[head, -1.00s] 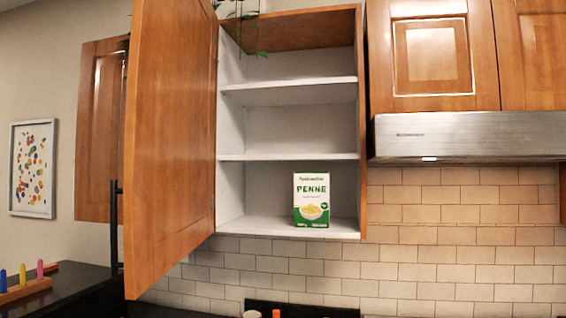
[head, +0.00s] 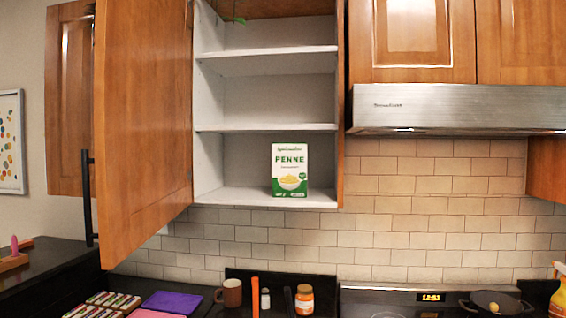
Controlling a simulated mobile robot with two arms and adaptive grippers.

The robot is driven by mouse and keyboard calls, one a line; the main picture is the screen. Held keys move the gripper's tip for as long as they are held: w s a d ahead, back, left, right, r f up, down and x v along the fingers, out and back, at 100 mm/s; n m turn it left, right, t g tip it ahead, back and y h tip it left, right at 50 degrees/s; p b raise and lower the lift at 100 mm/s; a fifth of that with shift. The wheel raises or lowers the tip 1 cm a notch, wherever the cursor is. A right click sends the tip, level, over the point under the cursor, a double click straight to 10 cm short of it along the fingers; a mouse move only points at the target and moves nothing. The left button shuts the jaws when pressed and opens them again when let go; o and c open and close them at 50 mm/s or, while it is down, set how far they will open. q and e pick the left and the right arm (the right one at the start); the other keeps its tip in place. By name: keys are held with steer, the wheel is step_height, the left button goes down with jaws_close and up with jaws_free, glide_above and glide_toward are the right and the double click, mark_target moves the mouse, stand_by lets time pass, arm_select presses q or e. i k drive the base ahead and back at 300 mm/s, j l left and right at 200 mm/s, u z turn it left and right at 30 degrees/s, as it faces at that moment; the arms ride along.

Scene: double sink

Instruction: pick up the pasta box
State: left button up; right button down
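The pasta box (head: 289,171) is white and green with the word PENNE on its front. It stands upright on the bottom shelf of the open wall cabinet (head: 265,128), near the shelf's front edge and right of its middle. Nothing stands in front of it. Neither of my grippers shows in the head view.
The cabinet door (head: 148,120) stands open on the left, with a black handle. A range hood (head: 455,108) is at right. Below, the counter holds a brown mug (head: 230,293), an orange-labelled jar (head: 304,299), a purple item (head: 172,301) and a pan (head: 497,303).

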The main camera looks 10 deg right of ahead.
mark_target(289, 160)
steer(key=i+l+z, duration=0.2)
steer(key=l, duration=0.25)
steer(key=i+l+z, duration=0.1)
steer(key=l+z, duration=0.15)
steer(key=l, duration=0.15)
steer(key=i+l+z, duration=0.2)
steer(key=l, duration=0.2)
steer(key=i+l+z, duration=0.2)
steer(key=i+l, duration=0.05)
steer(key=l, duration=0.1)
